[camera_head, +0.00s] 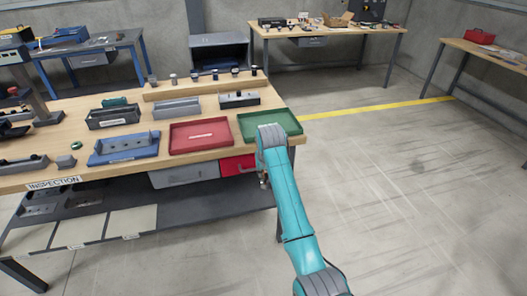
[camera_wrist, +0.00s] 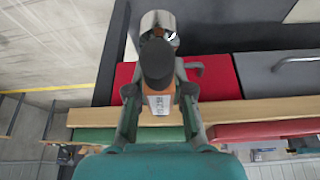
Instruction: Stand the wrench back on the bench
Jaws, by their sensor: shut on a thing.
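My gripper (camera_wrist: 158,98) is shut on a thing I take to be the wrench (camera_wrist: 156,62). In the wrist view it has a dark rounded part, an orange body with a pale label between the fingers, and a silvery round end beyond. In that view the bench edge and red drawer front lie behind it. The bench (camera_head: 225,90) has a wooden top. In the head view my arm reaches to its right front corner and hides most of the gripper and wrench. I cannot tell whether the wrench touches anything.
A green tray (camera_head: 268,122) lies at the bench's right end, with a red tray (camera_head: 200,135) beside it. A blue fixture (camera_head: 124,147) and grey holders (camera_head: 178,108) stand further left and back. Red (camera_head: 237,165) and grey drawers hang below. The floor at right is clear.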

